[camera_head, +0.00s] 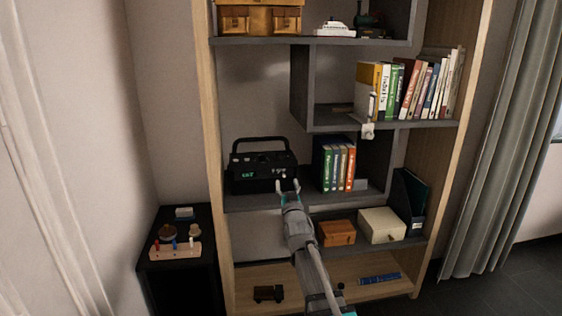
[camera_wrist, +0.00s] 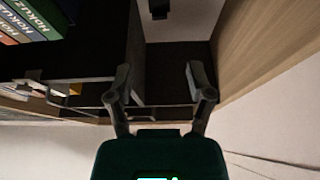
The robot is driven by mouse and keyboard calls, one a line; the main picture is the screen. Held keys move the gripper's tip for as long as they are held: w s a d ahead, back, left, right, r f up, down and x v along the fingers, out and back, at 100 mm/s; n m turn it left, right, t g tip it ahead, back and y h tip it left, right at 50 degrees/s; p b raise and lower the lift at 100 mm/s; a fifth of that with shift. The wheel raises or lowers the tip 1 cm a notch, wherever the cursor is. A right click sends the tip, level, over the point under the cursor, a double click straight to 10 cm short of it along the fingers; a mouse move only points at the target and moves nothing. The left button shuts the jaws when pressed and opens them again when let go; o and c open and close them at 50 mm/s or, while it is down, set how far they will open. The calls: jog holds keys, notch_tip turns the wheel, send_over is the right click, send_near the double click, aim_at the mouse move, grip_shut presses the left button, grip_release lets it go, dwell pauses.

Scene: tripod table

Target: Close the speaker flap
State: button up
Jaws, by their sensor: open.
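The speaker (camera_head: 250,180) is a black box with a raised carry handle and small green and white marks on its front. It stands on the middle-left shelf, left of some books. My gripper (camera_head: 288,186) is open in front of the speaker's lower right front, overlapping it in the head view. Its two fingers are spread apart with nothing between them in the wrist view (camera_wrist: 161,92). I cannot tell whether the fingers touch the speaker. The flap cannot be made out clearly, so its position is unclear.
Upright books (camera_head: 339,168) stand right of the speaker; they show upside down in the wrist view (camera_wrist: 25,22). A wooden side panel (camera_head: 208,150) bounds the shelf on the left. An orange box (camera_head: 337,233) and a cream box (camera_head: 382,225) sit on the lower shelf.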

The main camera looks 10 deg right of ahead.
aim_at(281, 156)
jog(key=shift+w, duration=0.1)
jog(key=p+x, duration=0.5)
jog(key=x, duration=0.8)
jog(key=shift+w+r, duration=0.1)
jog(key=shift+w, duration=0.2)
grip_shut()
dwell(0.3)
